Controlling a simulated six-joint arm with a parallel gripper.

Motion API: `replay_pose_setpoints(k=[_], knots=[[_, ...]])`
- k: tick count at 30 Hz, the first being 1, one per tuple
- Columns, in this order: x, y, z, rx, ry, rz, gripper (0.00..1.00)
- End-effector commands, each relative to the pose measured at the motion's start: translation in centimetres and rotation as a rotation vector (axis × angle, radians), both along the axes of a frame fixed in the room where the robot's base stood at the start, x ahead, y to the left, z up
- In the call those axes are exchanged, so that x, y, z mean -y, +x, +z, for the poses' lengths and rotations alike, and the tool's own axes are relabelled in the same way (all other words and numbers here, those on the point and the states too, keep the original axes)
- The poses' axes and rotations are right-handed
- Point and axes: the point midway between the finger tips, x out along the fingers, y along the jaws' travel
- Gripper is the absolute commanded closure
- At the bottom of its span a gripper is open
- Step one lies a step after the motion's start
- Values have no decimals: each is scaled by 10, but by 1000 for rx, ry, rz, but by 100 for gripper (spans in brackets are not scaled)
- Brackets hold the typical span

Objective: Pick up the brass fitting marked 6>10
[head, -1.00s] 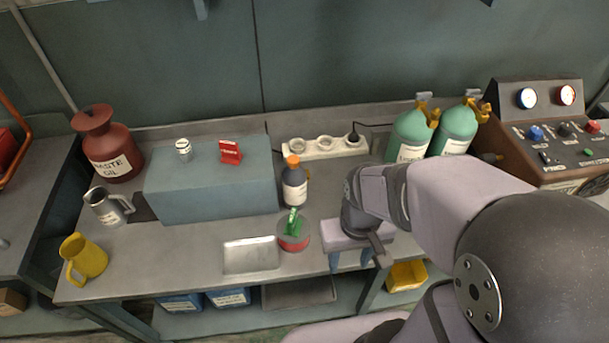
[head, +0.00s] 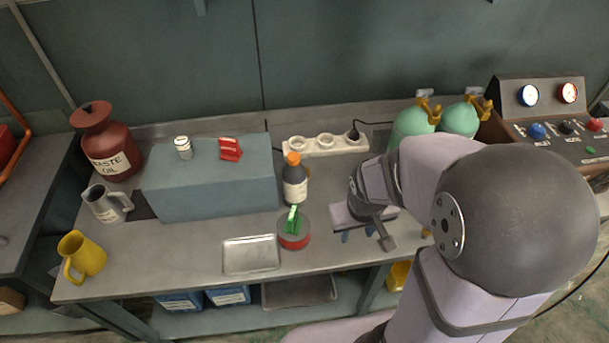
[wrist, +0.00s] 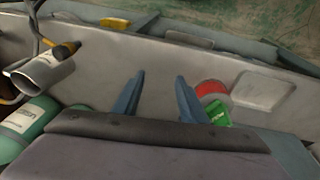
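I cannot make out a brass fitting marked 6>10 in either view; my arm hides part of the bench's right side in the head view. My gripper (head: 357,236) is over the bench right of the red tin. In the wrist view its two blue fingers (wrist: 158,95) are spread apart with nothing between them but bare grey bench. A pale cylindrical thing (wrist: 40,75) with an orange-brown part lies at the left of the wrist view, and I see no readable mark on it. Two green cylinders (head: 410,124) with brass-coloured valves stand at the back right.
A red tin (head: 293,240) with a green item on top stands beside a silver tray (head: 250,254). Behind are a dark bottle (head: 295,184), a blue-grey block (head: 215,190) and a power strip (head: 325,145). A gauge panel (head: 545,120) is at the right.

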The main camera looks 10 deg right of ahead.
Motion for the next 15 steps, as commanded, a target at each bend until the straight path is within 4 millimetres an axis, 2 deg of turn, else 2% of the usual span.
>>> replay_pose_setpoints(k=[1, 3, 7, 12, 15], knots=[[10, 20, -12, 50, -18, 14, 61], [23, 52, -21, 140, -42, 49, 61], [38, 110, -37, 314, -56, 136, 61], [38, 169, -55, 535, -7, 270, 61], [28, 192, -64, 658, 60, 347, 61]])
